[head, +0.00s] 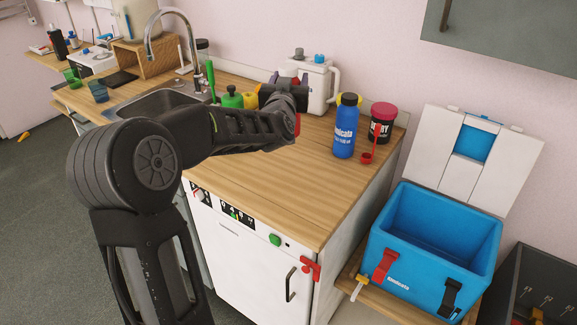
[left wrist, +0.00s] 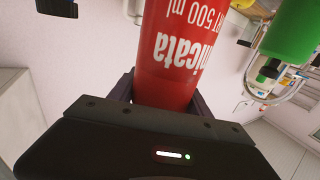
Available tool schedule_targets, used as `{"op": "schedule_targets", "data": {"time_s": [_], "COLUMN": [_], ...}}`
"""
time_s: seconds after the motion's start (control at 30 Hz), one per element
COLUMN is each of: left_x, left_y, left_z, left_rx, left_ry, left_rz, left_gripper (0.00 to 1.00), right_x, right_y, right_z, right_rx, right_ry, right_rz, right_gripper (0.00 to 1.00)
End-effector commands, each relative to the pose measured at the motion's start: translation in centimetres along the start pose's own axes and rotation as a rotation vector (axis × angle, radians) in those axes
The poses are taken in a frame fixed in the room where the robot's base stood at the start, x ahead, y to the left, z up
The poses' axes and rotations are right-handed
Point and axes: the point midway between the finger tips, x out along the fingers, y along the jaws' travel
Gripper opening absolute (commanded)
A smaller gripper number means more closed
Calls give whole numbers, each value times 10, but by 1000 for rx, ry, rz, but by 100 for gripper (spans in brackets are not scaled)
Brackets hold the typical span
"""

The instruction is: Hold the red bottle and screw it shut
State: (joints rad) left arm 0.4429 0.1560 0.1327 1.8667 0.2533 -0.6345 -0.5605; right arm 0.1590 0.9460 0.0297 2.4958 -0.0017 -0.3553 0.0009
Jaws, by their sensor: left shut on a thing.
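The red bottle (left wrist: 175,55) with white lettering fills the middle of the left wrist view. My left gripper (left wrist: 165,90) is shut around its body, one finger on each side. The bottle's cap and top are out of that view. In the head view my left gripper (head: 288,90) is over the back of the wooden counter and hides most of the bottle. A small strip of red (head: 297,124) shows beside it, probably the bottle. I cannot tell from this whether the bottle stands on the counter or is lifted. My right gripper is not in view.
A blue bottle (head: 345,128) and a dark tub with a red lid (head: 382,125) stand at the counter's right end, a red scoop (head: 368,157) beside them. A white jug (head: 318,78), green bottle (head: 232,98) and sink (head: 160,102) are behind. The counter's front (head: 270,190) is clear.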

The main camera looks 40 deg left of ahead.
Motion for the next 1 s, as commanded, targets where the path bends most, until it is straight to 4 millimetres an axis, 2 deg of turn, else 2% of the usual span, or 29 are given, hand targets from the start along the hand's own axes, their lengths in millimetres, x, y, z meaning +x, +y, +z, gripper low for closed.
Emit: {"op": "schedule_targets", "data": {"time_s": [0.17, 0.27, 0.5, 0.6, 1.0], "left_x": [0, 0, 0, 0, 0], "left_y": [0, 0, 0, 0, 0], "left_z": [1, 11, 50, 59, 66], "left_rx": [0, 1, 1, 0, 0], "left_ry": [2, 0, 0, 2, 2], "left_rz": [-1, -2, 0, -1, 0], "left_gripper": [0, 0, 0, 0, 0], "right_x": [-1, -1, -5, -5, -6], "right_y": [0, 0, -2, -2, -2], "right_z": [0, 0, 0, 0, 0], "right_rx": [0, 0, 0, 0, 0], "right_ry": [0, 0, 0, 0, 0], "right_rz": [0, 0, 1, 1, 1], "right_gripper": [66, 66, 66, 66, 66]}}
